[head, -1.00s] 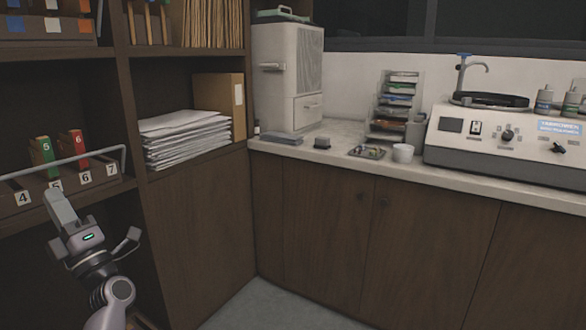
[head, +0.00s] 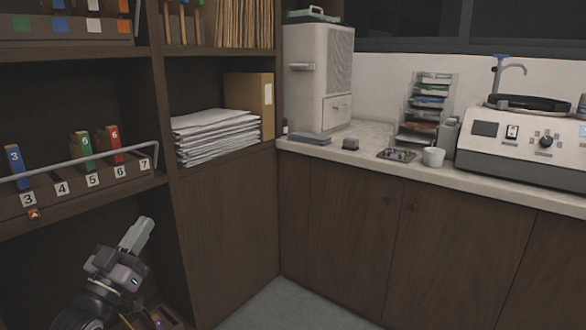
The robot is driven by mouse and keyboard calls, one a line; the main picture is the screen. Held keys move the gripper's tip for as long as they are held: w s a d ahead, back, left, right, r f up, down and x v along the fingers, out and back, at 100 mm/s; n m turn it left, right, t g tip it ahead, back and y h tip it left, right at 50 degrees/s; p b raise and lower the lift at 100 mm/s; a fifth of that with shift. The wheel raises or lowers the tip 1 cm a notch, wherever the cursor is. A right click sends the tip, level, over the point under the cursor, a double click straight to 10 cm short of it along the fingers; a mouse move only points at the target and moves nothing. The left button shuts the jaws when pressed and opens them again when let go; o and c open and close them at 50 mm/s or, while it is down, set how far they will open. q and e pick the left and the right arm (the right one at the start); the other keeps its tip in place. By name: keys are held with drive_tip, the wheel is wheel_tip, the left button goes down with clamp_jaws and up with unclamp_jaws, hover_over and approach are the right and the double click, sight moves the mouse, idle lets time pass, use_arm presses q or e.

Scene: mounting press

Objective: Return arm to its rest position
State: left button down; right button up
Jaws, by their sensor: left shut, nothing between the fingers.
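My left gripper (head: 138,233) is in the lower left of the head view, with its fingers shut and pointing up and to the right. It holds nothing and is apart from the shelf above it. A shelf rack with a metal rail (head: 80,165) carries a blue block marked 3 (head: 15,167), a green block (head: 82,150) and a red block (head: 113,143). Number labels run from 3 to 7 along its front. My right gripper is not in view.
A paper stack (head: 215,137) lies on the middle shelf. The counter (head: 370,137) to the right holds a white cabinet (head: 317,80), a small parts tray (head: 397,155), a white cup (head: 433,157) and a grinding machine (head: 520,140). The floor (head: 290,305) before the cupboards is clear.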

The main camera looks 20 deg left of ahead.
use_arm(q)
drive_tip(key=s+d+f+m+g+h, duration=0.1)
drive_tip(key=s+d+f+g, duration=0.15)
drive_tip(key=f, duration=0.35)
drive_tip(key=s+d+f+m+g, duration=0.1)
drive_tip(key=d+f+g, duration=0.1)
drive_tip(key=d+f, duration=0.3)
drive_tip(key=s+d+f+m+g, duration=0.2)
drive_tip(key=s+d+f+g, duration=0.25)
drive_tip(key=s+f, duration=0.55)
drive_tip(key=s+d+f+m+g, duration=0.1)
drive_tip(key=s+d+f+g, duration=0.3)
drive_tip(key=s+f, duration=0.6)
drive_tip(key=w+d+n, duration=0.2)
drive_tip(key=d+n, duration=0.2)
drive_tip(key=d, duration=0.4)
wheel_tip(320, 180, up, 12)
drive_tip(key=a+p, duration=0.1)
drive_tip(key=p, duration=1.4)
drive_tip(key=shift+s+a, duration=0.25)
drive_tip(key=shift+a, duration=0.05)
